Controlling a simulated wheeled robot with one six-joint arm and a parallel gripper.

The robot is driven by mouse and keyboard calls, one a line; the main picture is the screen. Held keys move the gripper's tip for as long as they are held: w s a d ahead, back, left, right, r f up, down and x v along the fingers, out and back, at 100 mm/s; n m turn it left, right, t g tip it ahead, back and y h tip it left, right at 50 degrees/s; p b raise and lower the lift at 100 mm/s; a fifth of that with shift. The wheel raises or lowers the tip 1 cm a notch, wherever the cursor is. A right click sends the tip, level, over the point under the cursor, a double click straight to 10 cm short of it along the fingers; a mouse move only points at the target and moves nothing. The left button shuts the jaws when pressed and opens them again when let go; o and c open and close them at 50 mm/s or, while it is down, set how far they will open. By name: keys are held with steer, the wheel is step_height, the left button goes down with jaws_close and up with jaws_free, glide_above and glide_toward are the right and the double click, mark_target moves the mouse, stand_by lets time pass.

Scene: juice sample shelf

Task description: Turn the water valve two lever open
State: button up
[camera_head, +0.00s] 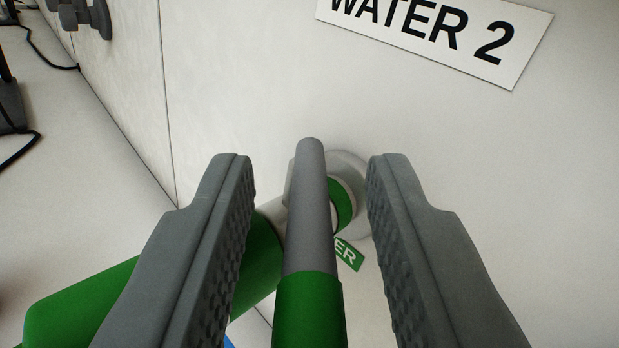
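The water valve two lever (311,225) is a grey bar with a green grip at its near end. It stands between the two fingers of my gripper (311,215). The fingers are open, with a visible gap on each side of the lever. The valve body behind the lever is partly hidden by the lever and the left finger. A green pipe (90,300) runs from it to the lower left. A white "WATER 2" sign (440,32) is on the wall above.
A pale wall (500,150) lies behind the valve. A small green tag (348,254) shows below the valve. A grey fitting (85,15) sticks out at the upper left. Black cables (40,55) lie at the far left.

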steer(key=shift+c, duration=0.4)
jaws_close()
steer(key=shift+a+r+m+h, duration=0.1)
steer(key=shift+a+m+h, duration=0.15)
steer(key=shift+m+h, duration=0.55)
steer(key=shift+a+r+m+h, duration=0.15)
steer(key=shift+m+h, duration=0.25)
steer(key=shift+h, duration=0.7)
steer(key=shift+a, duration=0.1)
steer(key=shift+f+m+h, duration=0.15)
steer(key=shift+m+h, duration=0.25)
steer(key=shift+h, duration=0.1)
steer(key=shift+o, duration=0.4)
jaws_free()
